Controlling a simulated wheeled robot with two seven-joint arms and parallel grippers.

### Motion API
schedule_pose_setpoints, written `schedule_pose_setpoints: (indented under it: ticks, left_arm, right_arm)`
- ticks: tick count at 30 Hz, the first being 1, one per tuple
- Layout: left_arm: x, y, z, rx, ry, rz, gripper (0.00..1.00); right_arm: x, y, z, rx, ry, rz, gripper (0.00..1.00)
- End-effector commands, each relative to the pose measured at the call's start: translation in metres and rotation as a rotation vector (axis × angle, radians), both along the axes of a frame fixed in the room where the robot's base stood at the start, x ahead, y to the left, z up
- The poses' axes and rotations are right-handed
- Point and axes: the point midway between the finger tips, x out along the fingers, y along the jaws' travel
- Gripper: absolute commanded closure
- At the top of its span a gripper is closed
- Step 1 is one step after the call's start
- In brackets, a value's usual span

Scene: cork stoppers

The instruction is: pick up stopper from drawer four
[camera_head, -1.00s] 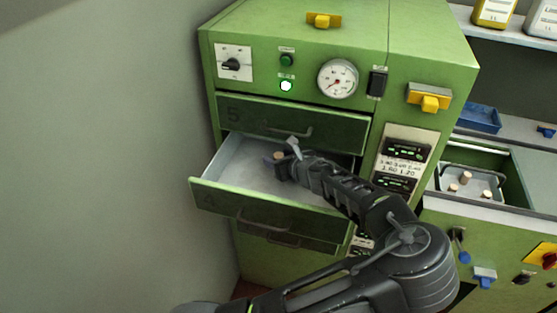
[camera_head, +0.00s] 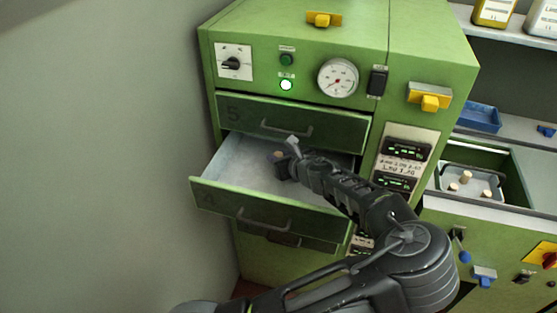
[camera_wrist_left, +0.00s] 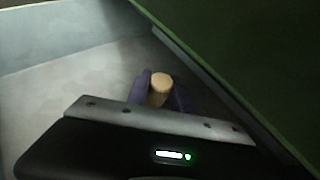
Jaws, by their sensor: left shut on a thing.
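Drawer four (camera_head: 225,203) of the green cabinet is pulled open and its pale grey inside shows. My left gripper (camera_head: 279,158) reaches into it from the right, just below the front of drawer five. It is shut on a tan cork stopper (camera_wrist_left: 161,84), seen between the two dark fingers in the left wrist view. The stopper is upright there, with its round top showing. My right gripper is not in view.
Drawer five (camera_head: 340,132) is shut directly above the open drawer. A grey wall (camera_head: 110,150) stands close on the left. At the right, a grey tray (camera_head: 481,183) holds several corks in an open compartment. A blue tray (camera_head: 480,117) sits behind it.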

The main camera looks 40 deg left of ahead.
Motion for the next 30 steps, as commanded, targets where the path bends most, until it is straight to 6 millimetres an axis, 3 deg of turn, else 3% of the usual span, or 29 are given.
schedule_pose_setpoints:
  ticks: [20, 30]
  left_arm:
    - [-0.003, -0.008, 0.008, 0.000, -0.001, -0.002, 1.00]
    - [-0.022, -0.050, 0.034, -0.002, -0.002, -0.004, 1.00]
  right_arm:
    - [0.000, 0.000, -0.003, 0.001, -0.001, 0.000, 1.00]
    - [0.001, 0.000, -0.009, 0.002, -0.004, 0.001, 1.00]
